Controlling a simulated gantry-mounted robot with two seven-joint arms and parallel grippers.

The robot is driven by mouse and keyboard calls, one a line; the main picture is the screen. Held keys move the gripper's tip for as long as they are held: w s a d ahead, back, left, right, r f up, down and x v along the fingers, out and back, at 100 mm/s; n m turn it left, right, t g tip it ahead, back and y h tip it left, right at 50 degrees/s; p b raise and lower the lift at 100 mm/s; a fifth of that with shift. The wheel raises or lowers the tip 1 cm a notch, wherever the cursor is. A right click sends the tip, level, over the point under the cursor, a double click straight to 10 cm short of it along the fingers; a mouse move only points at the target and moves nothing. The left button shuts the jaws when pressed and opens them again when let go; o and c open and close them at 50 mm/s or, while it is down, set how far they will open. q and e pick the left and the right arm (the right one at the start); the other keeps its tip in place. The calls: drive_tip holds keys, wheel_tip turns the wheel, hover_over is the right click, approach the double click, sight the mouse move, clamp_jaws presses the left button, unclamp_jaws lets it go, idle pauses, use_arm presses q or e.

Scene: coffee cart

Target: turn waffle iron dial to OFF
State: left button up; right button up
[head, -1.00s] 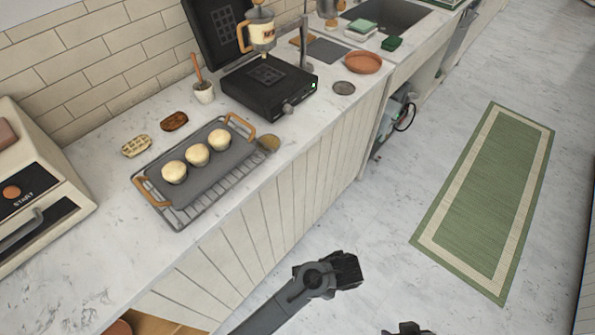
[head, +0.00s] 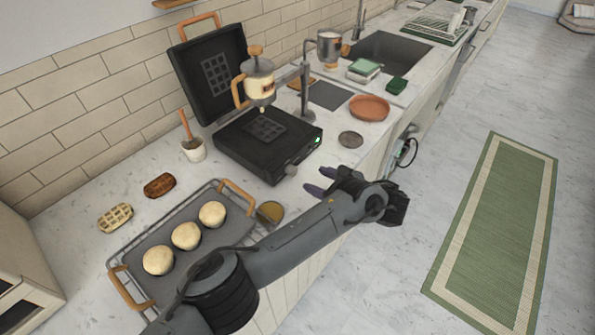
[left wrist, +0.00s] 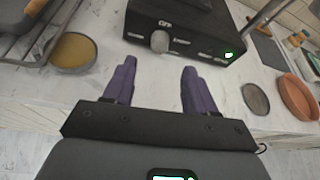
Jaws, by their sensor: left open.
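The black waffle iron (head: 238,148) stands on the counter with its lid (head: 205,85) raised. Its grey dial (head: 290,169) is on the front face; it also shows in the left wrist view (left wrist: 160,41). A short white label above the dial looks like OFF; other labels beside it are too small to read. I cannot tell where the dial points. A green light (left wrist: 228,55) glows at the face's right. My left gripper (head: 319,181) is open and empty, its purple fingers in front of the dial and apart from it. My right gripper is not in view.
A griddle tray (head: 150,268) with round dough pieces is at the left, partly behind my left arm. A carafe (head: 259,85) hangs above the iron's base. A round grey disc (head: 350,139) and a terracotta dish (head: 370,108) lie to the right.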

sight(295, 172)
use_arm(q)
drive_tip(key=b+x, duration=0.1)
drive_tip(key=x, duration=0.7)
drive_tip(key=shift+w+a+f+b, duration=0.15)
drive_tip(key=shift+w+a+b, duration=0.1)
drive_tip(key=shift+b, duration=0.15)
clamp_jaws()
